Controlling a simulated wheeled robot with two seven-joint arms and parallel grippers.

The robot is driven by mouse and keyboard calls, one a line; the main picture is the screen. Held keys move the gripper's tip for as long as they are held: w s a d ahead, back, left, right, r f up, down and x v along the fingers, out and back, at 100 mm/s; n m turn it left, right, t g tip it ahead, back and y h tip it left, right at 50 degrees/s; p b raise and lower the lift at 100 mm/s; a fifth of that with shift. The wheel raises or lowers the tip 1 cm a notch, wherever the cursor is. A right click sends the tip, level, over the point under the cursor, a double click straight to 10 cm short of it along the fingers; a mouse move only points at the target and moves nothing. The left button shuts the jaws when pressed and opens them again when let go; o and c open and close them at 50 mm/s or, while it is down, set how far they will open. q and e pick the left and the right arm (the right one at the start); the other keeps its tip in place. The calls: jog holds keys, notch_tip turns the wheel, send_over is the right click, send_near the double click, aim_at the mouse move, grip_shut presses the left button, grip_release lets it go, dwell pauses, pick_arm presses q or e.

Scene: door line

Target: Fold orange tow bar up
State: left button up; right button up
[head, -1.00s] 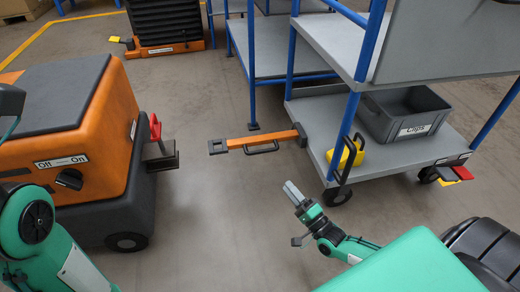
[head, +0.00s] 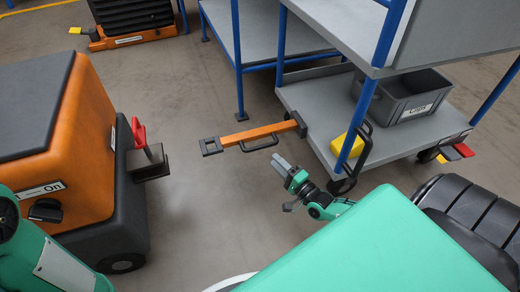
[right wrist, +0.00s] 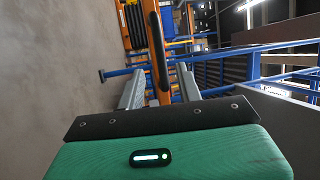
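The orange tow bar (head: 258,135) is unfolded, sticking out to the left from the grey cart's lower deck (head: 312,125). It has a dark square coupling end (head: 210,146) and a black loop handle (head: 260,145) along its near side. My right gripper (head: 278,163) is close to the bar, on the near side of the handle. In the right wrist view its two fingers (right wrist: 160,88) are apart, with the black handle (right wrist: 157,50) seen beyond and between them. I cannot tell whether they touch it. My left gripper is out of view.
An orange tugger (head: 85,110) with a red lever (head: 138,132) and dark hitch stands at the left. The cart carries a grey Clips bin (head: 400,100) and a yellow block (head: 348,143). Floor is free between tugger and bar. Another orange machine (head: 130,38) stands behind.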

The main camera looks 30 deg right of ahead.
aim_at(261, 146)
jog(key=b+x, duration=0.3)
jog(key=x, duration=0.5)
jog(key=shift+w, duration=0.2)
jog(key=shift+r, duration=0.1)
grip_shut()
